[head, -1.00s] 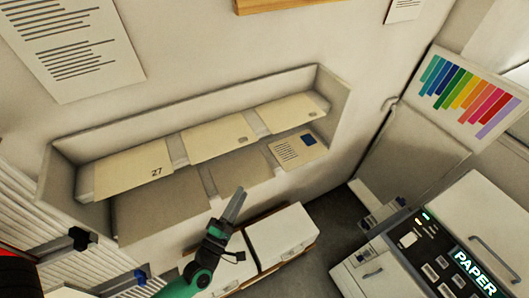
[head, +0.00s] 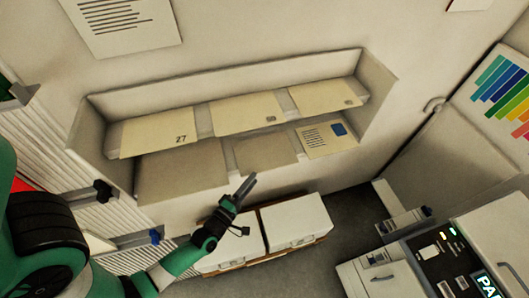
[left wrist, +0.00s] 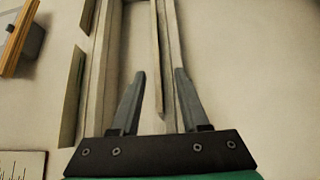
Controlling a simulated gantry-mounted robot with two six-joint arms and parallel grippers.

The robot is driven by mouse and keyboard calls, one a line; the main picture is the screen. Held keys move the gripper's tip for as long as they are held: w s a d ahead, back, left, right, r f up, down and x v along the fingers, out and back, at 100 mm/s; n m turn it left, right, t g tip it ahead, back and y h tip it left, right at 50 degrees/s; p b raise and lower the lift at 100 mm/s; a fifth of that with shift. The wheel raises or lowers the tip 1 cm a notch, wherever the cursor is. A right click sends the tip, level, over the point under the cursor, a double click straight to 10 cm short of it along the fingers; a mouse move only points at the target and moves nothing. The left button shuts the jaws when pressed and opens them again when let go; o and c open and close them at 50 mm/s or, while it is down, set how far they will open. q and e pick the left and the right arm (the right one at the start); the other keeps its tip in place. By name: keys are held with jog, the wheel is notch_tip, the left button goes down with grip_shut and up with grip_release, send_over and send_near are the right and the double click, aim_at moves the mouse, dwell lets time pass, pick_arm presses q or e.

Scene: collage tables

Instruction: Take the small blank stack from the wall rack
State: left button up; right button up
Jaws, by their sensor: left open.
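The wall rack (head: 230,98) is a pale two-row shelf on the wall. In its lower row, the small blank stack (head: 266,152) is plain tan and sits in the middle, between a larger blank tan stack (head: 183,172) and a printed sheet with a blue square (head: 328,139). My left gripper (head: 246,186) is just below the small blank stack in the picture, apart from it as far as I can tell. In the left wrist view the left gripper (left wrist: 160,78) is open, with a thin edge-on sheet beyond and between its fingers. My right gripper is out of view.
The upper row holds a stack marked 27 (head: 160,132) and two other stacks (head: 248,113). White boxes (head: 294,222) stand below the rack. A machine with a lit PAPER panel (head: 460,262) is at lower right.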

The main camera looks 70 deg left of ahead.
aim_at(260, 171)
pick_arm(q)
jog(key=x, duration=0.5)
jog(key=shift+w+r+p, duration=0.1)
jog(key=shift+r+p, duration=0.1)
jog(key=shift+p, duration=0.15)
jog(key=shift+c, duration=0.3)
jog(key=shift+d, duration=0.1)
grip_shut()
dwell(0.6)
